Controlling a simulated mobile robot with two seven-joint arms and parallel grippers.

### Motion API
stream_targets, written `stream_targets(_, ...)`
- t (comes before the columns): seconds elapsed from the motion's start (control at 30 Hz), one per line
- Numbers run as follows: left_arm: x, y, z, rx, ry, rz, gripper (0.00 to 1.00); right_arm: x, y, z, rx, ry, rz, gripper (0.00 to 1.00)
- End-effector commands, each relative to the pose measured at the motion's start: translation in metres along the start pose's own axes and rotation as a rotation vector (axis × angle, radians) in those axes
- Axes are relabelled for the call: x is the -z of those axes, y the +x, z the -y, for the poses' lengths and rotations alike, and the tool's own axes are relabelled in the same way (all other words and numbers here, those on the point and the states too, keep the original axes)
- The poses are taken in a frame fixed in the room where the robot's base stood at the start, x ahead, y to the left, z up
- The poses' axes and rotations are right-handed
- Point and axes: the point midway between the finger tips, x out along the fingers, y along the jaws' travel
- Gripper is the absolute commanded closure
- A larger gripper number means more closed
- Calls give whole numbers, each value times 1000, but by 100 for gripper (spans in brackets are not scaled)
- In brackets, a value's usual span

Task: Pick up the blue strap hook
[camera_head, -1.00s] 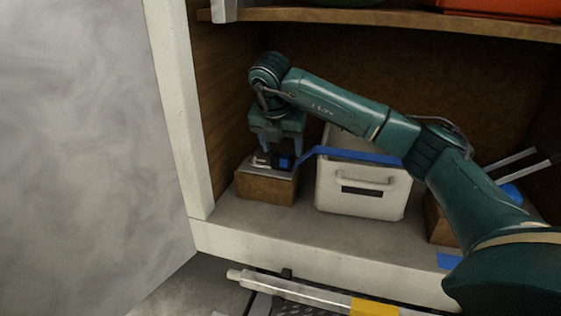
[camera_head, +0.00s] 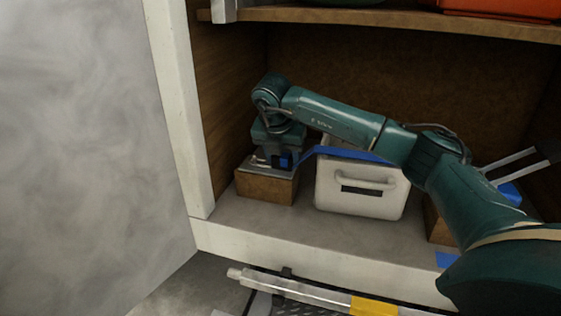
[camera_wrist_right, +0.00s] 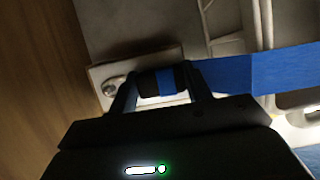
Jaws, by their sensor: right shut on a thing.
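The blue strap hook (camera_head: 285,160) sits at the top of a small wooden block (camera_head: 266,188) on the left of the truck compartment. A blue strap (camera_head: 345,154) runs from it to the right, across the white box. My right gripper (camera_head: 272,157) points down over the block. In the right wrist view its fingers (camera_wrist_right: 164,88) are shut on the hook's dark, blue-wrapped part (camera_wrist_right: 165,82), which lies over a pale metal plate (camera_wrist_right: 113,84) with a bolt. The fingertips are partly hidden in the head view. My left gripper is not in view.
A white box (camera_head: 360,192) with a handle stands close to the right of the block. A shelf (camera_head: 350,16) spans above my arm. The compartment's white side post (camera_head: 178,110) is at the left.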

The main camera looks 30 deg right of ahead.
Motion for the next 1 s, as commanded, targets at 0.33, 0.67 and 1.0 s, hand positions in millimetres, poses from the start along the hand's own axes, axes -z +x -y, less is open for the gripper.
stream_targets(0.33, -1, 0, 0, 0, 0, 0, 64, -2, -4, -1, -3, 1, 2, 76)
stream_targets(0.67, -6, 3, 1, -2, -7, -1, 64, -8, -35, -2, -4, -4, 1, 76)
stream_targets(1.0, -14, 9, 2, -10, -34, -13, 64, 79, -69, -1, -6, -9, 2, 76)
